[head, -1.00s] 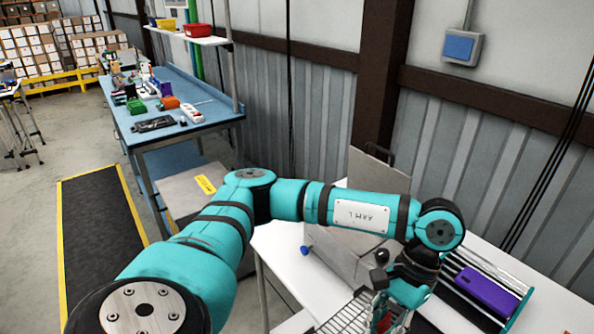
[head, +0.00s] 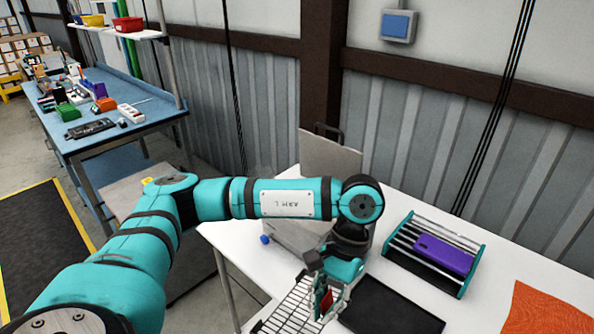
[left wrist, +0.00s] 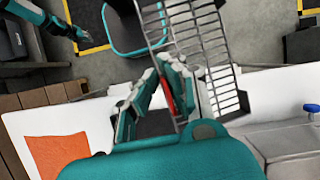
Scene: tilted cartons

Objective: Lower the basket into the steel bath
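The wire basket (head: 287,312) hangs at my left gripper (head: 324,292), low at the near edge of the white table. The fingers (left wrist: 165,95) close on its red handle, and the mesh (left wrist: 207,45) extends beyond them in the left wrist view. The steel bath (head: 287,238) stands on the table behind my left forearm, which hides part of it. Its lid (head: 330,163) stands up at the back. The bath's grey top (left wrist: 285,140) shows lower right in the left wrist view. My right gripper (left wrist: 82,36) shows small at that view's upper left.
A black tray (head: 390,306) lies right of the basket. Behind it, a roller rack (head: 408,262) carries a purple object (head: 443,254). An orange cloth (head: 548,308) lies at the table's right. A blue workbench (head: 110,142) stands at the left.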

